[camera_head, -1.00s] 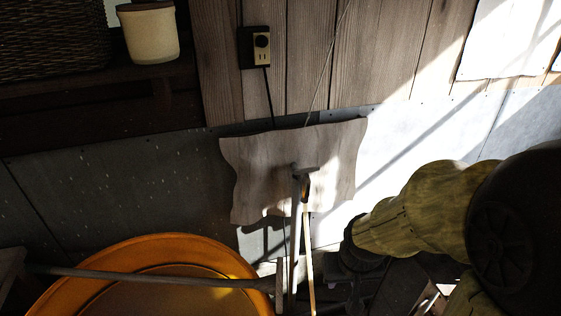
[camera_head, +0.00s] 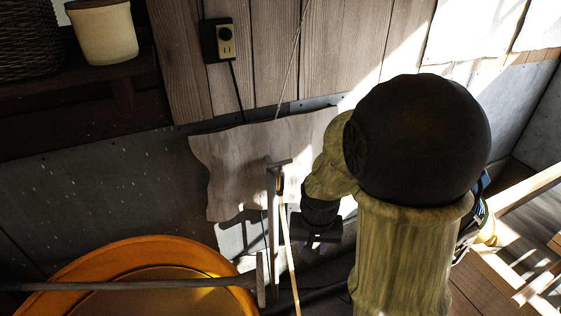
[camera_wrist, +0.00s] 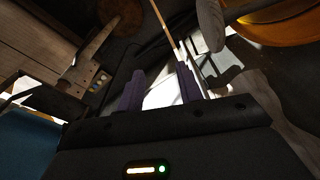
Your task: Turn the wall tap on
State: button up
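I cannot make out a wall tap in either view; my arm covers part of the wall and the lower middle is dark. My gripper (camera_head: 315,240) hangs low in front of the wall in the head view, right of a T-topped handle (camera_head: 274,215). In the wrist view my gripper (camera_wrist: 160,75) has its two purple fingers spread apart. No object shows held between them; a bright patch lies beyond.
An orange round tub (camera_head: 140,262) stands at lower left, with a long handle (camera_head: 130,284) across it. A wavy wooden board (camera_head: 235,165) leans at the wall below an outlet (camera_head: 218,40). A cream pot (camera_head: 103,35) sits on the shelf at upper left. Wooden slats (camera_head: 520,190) lie at right.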

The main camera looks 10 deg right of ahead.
jog(key=w+d+f+m+g+h+p, duration=0.2)
jog(key=w+d+m+h+p, duration=0.15)
jog(key=w+m, duration=0.5)
jog(key=m+t+h+p, duration=0.1)
jog(key=m+h+p, duration=0.2)
jog(key=m+h, duration=0.3)
send_near(281, 163)
jog(key=s+d+f+n, duration=0.2)
jog(key=s+d+f, duration=0.1)
jog(key=s+d, duration=0.25)
jog(key=w+a+r+m+t+h, duration=0.1)
jog(key=w+a+r+t+h, duration=0.1)
jog(key=a, duration=1.1)
jog(key=shift+a+r+m+t+h+p, duration=0.15)
jog(key=shift+r+m+t+h+p, duration=0.2)
jog(key=shift+t+h, duration=0.35)
jog(key=shift+w+f, duration=0.15)
jog(key=p+x, duration=0.8)
jog(key=x, duration=0.8)
jog(key=shift+d, duration=0.2)
jog(key=shift+d+f, duration=0.25)
jog(key=shift+d, duration=0.15)
